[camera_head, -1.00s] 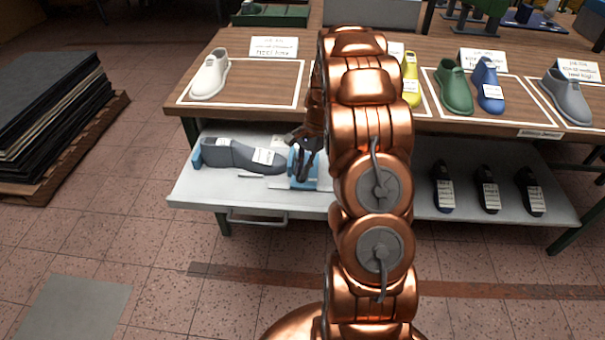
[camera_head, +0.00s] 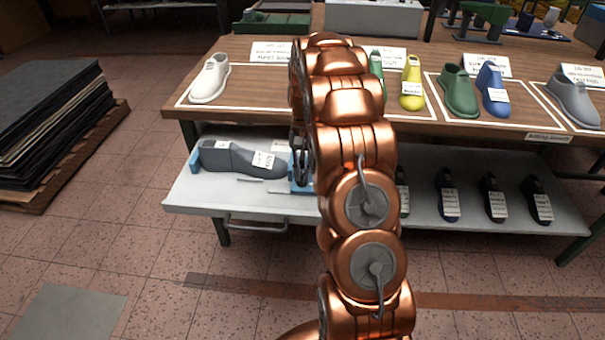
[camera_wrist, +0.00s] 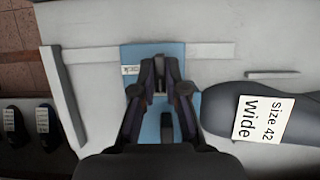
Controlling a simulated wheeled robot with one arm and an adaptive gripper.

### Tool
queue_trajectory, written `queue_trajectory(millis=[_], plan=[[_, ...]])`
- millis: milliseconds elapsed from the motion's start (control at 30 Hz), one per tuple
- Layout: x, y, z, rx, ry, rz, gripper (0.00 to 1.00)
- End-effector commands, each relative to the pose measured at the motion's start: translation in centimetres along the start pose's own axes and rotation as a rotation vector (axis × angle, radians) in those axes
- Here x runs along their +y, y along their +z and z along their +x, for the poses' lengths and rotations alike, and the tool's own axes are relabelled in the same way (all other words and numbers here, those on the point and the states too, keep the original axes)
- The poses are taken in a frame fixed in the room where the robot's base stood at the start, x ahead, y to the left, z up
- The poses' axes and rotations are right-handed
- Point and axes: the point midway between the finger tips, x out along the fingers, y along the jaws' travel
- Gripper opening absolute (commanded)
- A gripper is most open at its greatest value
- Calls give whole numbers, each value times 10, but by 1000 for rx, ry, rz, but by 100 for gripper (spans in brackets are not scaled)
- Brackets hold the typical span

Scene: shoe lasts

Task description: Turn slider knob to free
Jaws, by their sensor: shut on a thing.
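The blue slider block (camera_wrist: 146,116) sits on a pale rail on the grey lower shelf, with a small white label too small to read. In the wrist view my gripper (camera_wrist: 160,92) is over the block, its fingers shut on the small knob, which is mostly hidden between the fingertips. A dark upright piece (camera_wrist: 167,127) stands on the block just below the fingertips. The grey shoe last (camera_wrist: 262,118), labelled "Size 42 Wide", lies to the right of the block. In the head view my gripper (camera_head: 300,165) points down at the block (camera_head: 303,187), partly hidden by my arm.
A blue end stop (camera_head: 194,158) stands at the last's left end. A drawer handle (camera_head: 255,223) sticks out below the shelf front. Several dark lasts (camera_head: 447,195) stand on the shelf to the right. The tabletop (camera_head: 262,85) above carries a white last (camera_head: 210,79) and coloured lasts.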

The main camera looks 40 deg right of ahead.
Motion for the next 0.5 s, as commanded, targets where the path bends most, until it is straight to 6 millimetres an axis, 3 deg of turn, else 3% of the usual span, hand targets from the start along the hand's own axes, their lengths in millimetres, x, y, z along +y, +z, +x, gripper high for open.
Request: queue_trajectory(millis=[467,500], plan=[[0,0,0,-1,4,-11,0],[0,0,0,-1,4,-11,16]])
